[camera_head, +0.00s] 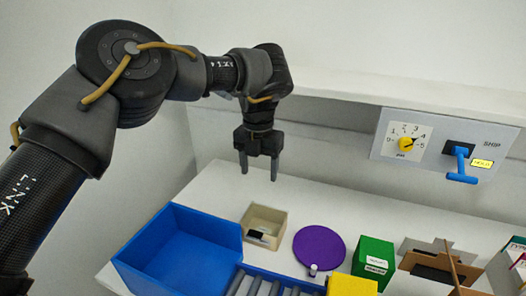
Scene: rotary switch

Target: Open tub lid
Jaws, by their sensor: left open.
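A round purple disc (320,248), which looks like the lid, lies flat in the middle of the white table. A small white peg or knob (313,270) shows at its near edge. Whether a tub is under the disc I cannot tell. My left gripper (258,180) points down, open and empty, above the back of the table. It is to the left of the purple disc and above and behind a small beige open box (280,220) with something dark inside. My right gripper is not in view.
A large blue bin (165,250) stands at the left, with grey rollers (262,285) beside it. Green (374,258) and yellow (350,286) boxes and an open cardboard box (425,262) stand right. A wall panel (388,150) has a yellow dial (406,144) and blue lever (460,168).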

